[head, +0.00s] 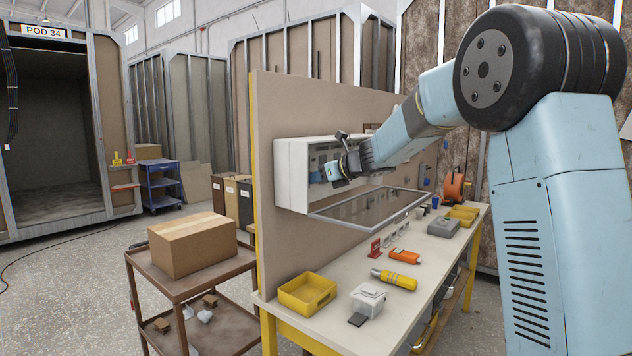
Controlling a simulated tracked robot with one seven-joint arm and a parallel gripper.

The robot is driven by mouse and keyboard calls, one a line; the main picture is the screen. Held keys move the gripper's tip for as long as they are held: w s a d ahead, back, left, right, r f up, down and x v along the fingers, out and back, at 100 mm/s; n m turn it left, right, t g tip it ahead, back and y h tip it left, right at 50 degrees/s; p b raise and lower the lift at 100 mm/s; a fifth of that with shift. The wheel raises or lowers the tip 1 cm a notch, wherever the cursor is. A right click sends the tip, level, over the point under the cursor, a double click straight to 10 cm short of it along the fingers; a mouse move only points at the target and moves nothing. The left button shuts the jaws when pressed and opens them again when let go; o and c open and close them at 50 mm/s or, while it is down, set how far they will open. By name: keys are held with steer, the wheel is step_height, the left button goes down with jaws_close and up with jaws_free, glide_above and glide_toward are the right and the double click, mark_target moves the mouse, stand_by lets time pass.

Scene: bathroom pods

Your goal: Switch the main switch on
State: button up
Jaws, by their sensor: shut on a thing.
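A white switch box (292,175) is mounted on the beige board above the workbench. Its clear-windowed door (370,205) hangs open, hinged down over the bench. My gripper (338,170) reaches into the box's front from the right and is shut on a small part there. From its place in the box this looks to be the main switch, but my gripper and wrist hide it. The switch's lever position cannot be made out. A row of small grey devices shows partly behind my gripper.
Below the box, the bench (335,290) holds a yellow bin (307,293), a white socket box (368,300), a yellow-handled tool (394,280), an orange tool (404,257) and a grey box (443,227). A brown cart (150,285) with a carton (192,245) stands left.

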steer(key=shift+a+r+g+h, duration=0.1)
steer(key=shift+r+g+h, duration=0.35)
steer(key=shift+g+h, duration=0.45)
steer(key=shift+a+r+g+h, duration=0.1)
steer(key=shift+r+g+h, duration=0.5)
steer(key=shift+h, duration=0.5)
steer(key=shift+g+h, duration=0.3)
steer(key=o, duration=1)
steer(key=shift+f, duration=0.1)
steer(key=shift+c, duration=0.2)
steer(key=shift+d, duration=0.1)
steer(key=v, duration=1.3)
steer(key=shift+r, duration=0.25)
steer(key=shift+s+d, duration=0.15)
